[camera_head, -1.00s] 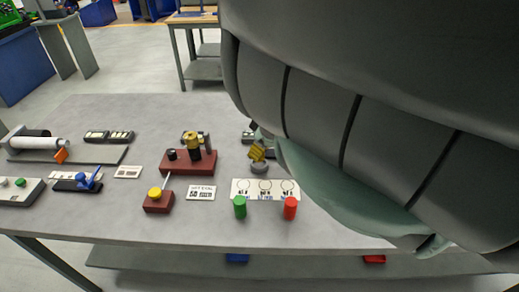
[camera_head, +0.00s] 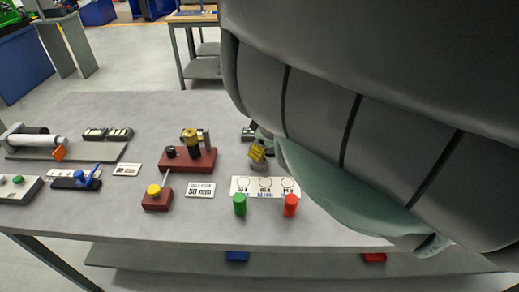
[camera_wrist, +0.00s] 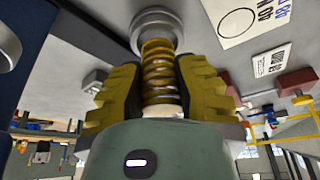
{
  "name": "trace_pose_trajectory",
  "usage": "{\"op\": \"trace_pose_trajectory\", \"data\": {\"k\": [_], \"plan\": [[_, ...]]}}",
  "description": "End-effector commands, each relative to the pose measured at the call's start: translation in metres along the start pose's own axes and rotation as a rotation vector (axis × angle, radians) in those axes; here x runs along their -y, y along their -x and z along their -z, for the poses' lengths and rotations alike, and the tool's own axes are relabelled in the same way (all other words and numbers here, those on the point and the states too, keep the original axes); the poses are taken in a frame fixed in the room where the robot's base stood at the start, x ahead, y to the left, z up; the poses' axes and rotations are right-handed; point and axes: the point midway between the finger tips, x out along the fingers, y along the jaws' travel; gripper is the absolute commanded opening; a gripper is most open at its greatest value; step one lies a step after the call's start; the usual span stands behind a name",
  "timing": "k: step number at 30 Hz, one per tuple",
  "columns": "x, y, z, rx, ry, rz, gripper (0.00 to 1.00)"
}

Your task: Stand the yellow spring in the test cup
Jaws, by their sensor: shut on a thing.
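The yellow spring (camera_wrist: 158,82) stands between the yellow-padded fingers of my gripper (camera_wrist: 160,66) in the wrist view. My gripper is shut on it around its coils. The spring's far end meets the round grey test cup (camera_wrist: 153,22); it looks lined up with the opening, but I cannot tell how deep it sits. In the head view the test cup (camera_head: 258,166) is on the table just below the yellow fingertips of my gripper (camera_head: 257,152). There the spring cannot be told apart from the fingers.
A white card with circles (camera_head: 265,187) lies in front of the cup, with a green cylinder (camera_head: 240,204) and a red cylinder (camera_head: 290,205) at its front edge. A dark red fixture (camera_head: 187,160) stands to the left. My arm hides the table's right side.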

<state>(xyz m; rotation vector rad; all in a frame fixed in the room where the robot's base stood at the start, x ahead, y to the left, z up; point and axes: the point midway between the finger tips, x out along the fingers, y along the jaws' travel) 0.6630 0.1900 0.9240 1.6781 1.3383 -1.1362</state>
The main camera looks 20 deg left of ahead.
Motion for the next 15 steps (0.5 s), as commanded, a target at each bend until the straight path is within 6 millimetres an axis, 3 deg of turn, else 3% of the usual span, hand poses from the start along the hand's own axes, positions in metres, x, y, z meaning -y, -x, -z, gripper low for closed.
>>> {"op": "trace_pose_trajectory", "data": {"k": [15], "plan": [[-0.0002,-0.0075,-0.0030,0.000,0.000,0.000,0.00]]}}
